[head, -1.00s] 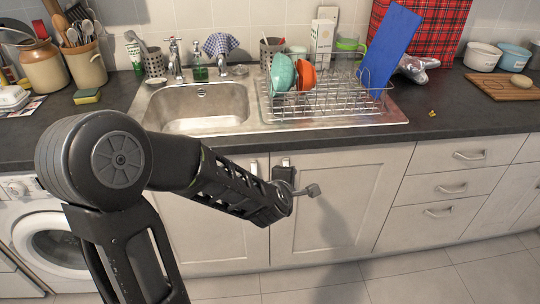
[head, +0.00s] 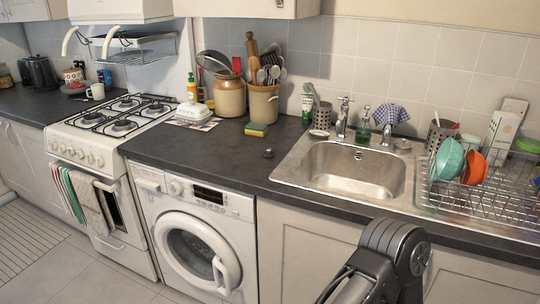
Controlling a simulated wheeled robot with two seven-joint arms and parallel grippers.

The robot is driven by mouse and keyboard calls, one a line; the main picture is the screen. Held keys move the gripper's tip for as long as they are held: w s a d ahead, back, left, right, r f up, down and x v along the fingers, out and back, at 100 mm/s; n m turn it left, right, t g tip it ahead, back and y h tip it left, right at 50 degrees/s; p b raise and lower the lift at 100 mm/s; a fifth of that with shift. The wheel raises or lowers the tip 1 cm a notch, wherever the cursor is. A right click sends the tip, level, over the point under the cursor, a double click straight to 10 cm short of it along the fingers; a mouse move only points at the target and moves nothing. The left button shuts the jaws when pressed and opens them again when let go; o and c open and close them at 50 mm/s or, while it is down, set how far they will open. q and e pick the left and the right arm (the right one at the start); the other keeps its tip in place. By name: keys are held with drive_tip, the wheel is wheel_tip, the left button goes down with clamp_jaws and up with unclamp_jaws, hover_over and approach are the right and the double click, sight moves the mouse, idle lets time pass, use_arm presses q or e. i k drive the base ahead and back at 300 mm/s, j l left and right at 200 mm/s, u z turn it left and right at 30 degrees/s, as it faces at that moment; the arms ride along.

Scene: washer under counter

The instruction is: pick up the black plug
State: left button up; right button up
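The black plug (head: 268,153) is a small dark round piece. It lies on the dark counter (head: 225,160), left of the sink and above the washing machine. It is uncovered and nothing touches it. Part of one of my arms shows at the bottom right, in front of the cupboard below the sink. Neither gripper shows in the head view, so their state is hidden.
The sink (head: 352,171) is right of the plug, with a dish rack (head: 485,205) beyond it. A sponge (head: 256,130) and utensil jars (head: 264,103) stand behind. The washing machine (head: 197,240) is below, the stove (head: 98,170) left. Counter around the plug is clear.

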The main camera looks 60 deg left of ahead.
sight(268, 150)
drive_tip(key=u, duration=2.35)
drive_tip(key=i+l, duration=0.15)
drive_tip(key=i, duration=0.25)
drive_tip(key=i+l, duration=0.2)
drive_tip(key=i, duration=0.2)
drive_tip(key=z, duration=2.35)
drive_tip(key=k+j, duration=0.5)
drive_tip(key=k, duration=0.15)
drive_tip(key=k+j, duration=0.5)
drive_tip(key=k, duration=0.15)
